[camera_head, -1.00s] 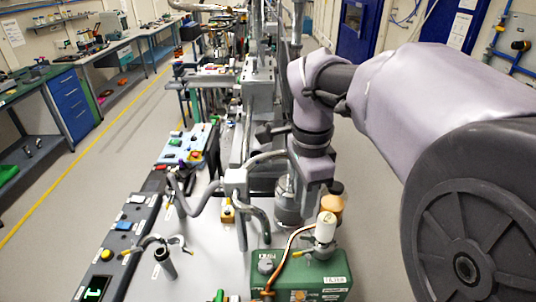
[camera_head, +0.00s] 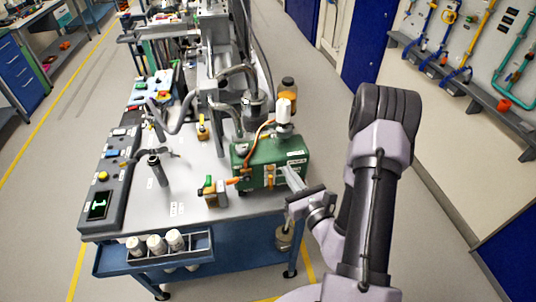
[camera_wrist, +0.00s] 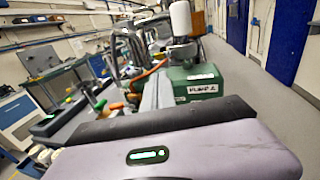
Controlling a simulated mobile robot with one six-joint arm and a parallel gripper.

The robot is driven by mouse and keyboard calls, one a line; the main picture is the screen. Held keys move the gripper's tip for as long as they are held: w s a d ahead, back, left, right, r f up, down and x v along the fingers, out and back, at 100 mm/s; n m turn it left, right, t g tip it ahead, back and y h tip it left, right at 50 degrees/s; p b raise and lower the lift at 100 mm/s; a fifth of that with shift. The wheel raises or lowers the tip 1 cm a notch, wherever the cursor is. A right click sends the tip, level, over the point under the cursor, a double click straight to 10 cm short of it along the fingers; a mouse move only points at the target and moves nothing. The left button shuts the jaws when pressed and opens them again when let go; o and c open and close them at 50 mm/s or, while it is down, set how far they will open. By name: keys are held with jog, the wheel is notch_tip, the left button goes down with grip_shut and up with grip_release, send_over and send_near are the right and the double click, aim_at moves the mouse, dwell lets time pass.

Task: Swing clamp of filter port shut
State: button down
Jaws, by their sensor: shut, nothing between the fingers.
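A dark upright port tube (camera_head: 157,170) stands on the bench left of centre in the head view. A clamp (camera_head: 160,153) with arms spread to the sides sits at its top; its label is too small to read, so I cannot confirm it is the filter port. My gripper (camera_head: 290,176) is shut and empty, beside the right front of the green box. The port is well to its left. In the wrist view my gripper's fingers (camera_wrist: 157,90) point towards the bench, left of the green box; I cannot make out the clamp there.
The green box (camera_head: 262,160) bears a white cylinder (camera_head: 284,110) and a copper-coloured tube. A small valve block (camera_head: 214,194) lies between port and gripper. A dark control strip (camera_head: 110,180) runs along the left edge. White canisters (camera_head: 155,244) sit in a tray below. Floor at right is clear.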

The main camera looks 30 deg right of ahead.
aim_at(265, 137)
jog(key=w+b, duration=0.3)
jog(key=w, duration=0.1)
jog(key=w+b, duration=0.4)
jog(key=w, duration=0.1)
jog(key=w+b, duration=0.3)
jog(key=w, duration=0.1)
jog(key=shift+w+d, duration=0.25)
jog(key=shift+w, duration=0.1)
jog(key=shift+r, duration=0.1)
